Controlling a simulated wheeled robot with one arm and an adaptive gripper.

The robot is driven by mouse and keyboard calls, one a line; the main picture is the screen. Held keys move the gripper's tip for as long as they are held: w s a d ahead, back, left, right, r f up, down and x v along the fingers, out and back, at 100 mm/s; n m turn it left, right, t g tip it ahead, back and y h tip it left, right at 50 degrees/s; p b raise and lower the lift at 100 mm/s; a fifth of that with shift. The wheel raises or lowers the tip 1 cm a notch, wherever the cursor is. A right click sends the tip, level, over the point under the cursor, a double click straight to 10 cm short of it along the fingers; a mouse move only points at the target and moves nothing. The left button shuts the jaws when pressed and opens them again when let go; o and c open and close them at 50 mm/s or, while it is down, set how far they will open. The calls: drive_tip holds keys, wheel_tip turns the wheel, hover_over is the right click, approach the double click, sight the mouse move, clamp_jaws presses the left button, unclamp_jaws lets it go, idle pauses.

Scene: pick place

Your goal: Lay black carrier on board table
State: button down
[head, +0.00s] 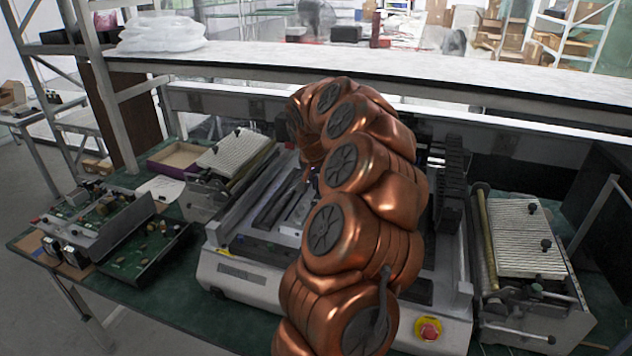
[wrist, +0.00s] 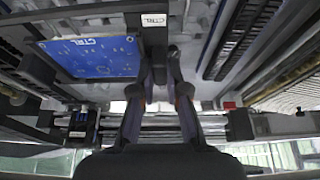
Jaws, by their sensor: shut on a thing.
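In the wrist view, my gripper (wrist: 160,68) has its two fingers close together at the black carrier (wrist: 75,13) and is shut on it. The carrier is a dark frame with a white CTRL label near the fingertips. It holds a blue board (wrist: 95,58), also marked CTRL. Below it is a grey machine bed (wrist: 205,60), which also shows in the head view as part of the large bench machine (head: 245,283). I cannot tell whether the carrier touches the bed. My copper arm hides the gripper and most of the carrier in the head view. I cannot pick out the board table with certainty.
The machine stands on a green bench top (head: 190,315). Open electronics trays (head: 140,255) lie at the left. A ribbed-top unit (head: 525,240) stands at the right. A red stop button (head: 429,330) is on the machine's front. A pale shelf (head: 250,62) runs along the back.

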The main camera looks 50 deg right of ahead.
drive_tip(key=shift+s+d, duration=0.2)
drive_tip(key=shift+d, duration=0.1)
drive_tip(key=shift+f, duration=2.5)
wheel_tip(320, 180, down, 2)
drive_tip(key=b, duration=0.3)
drive_tip(key=shift+a+r+b, duration=0.1)
drive_tip(key=shift+b, duration=0.65)
drive_tip(key=shift+f+b, duration=0.9)
drive_tip(key=shift+b, duration=0.85)
drive_tip(key=c, duration=1.1)
unclamp_jaws()
drive_tip(key=shift+c, duration=0.2)
